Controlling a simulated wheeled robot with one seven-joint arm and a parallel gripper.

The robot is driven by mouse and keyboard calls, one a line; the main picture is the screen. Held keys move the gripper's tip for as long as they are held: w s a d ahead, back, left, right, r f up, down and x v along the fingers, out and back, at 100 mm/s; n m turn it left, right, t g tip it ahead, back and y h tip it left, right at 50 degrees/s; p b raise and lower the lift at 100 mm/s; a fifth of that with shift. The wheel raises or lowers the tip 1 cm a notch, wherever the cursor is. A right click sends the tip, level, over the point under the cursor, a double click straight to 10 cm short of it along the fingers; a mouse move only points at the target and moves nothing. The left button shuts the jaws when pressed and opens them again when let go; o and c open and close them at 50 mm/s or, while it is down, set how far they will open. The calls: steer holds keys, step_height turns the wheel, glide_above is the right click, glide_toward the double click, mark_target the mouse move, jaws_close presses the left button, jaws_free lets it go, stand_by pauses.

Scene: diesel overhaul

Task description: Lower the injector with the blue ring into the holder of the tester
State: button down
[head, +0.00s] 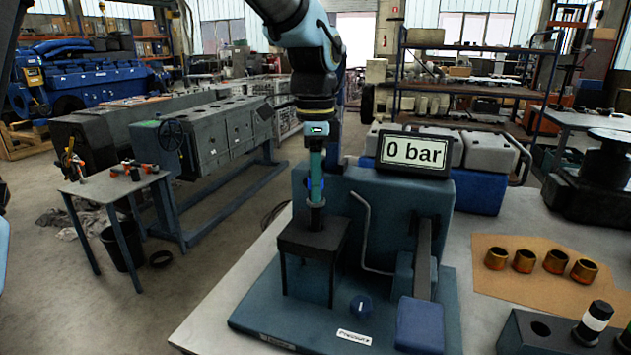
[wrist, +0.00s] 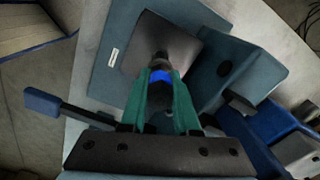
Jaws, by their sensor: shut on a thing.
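The injector with the blue ring (head: 316,188) is upright between the green fingers of my gripper (head: 316,172), which is shut on it. In the wrist view the blue ring (wrist: 160,76) shows between the two fingertips (wrist: 161,98). The holder (head: 300,240) is a dark, square-topped stand on the tester (head: 375,205). The injector's dark lower part is over the middle of the holder's top (wrist: 188,45). I cannot tell how far its tip is inside the hole. The tester's display (head: 414,150) reads 0 bar.
A bent pipe (head: 364,235) and a lever with a blue handle (head: 419,325) stand right of the holder. A rack (head: 520,335) with a white-ringed injector (head: 595,322) is at the lower right.

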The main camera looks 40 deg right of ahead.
mark_target(315, 207)
steer(key=shift+f+b, duration=0.5)
steer(key=shift+f, duration=0.7)
stand_by(0.4)
steer(key=shift+f+b, duration=0.6)
steer(key=shift+f, duration=0.7)
steer(key=shift+c, duration=0.8)
jaws_free()
steer(key=shift+r+p, duration=3.25)
steer(key=shift+r, duration=0.35)
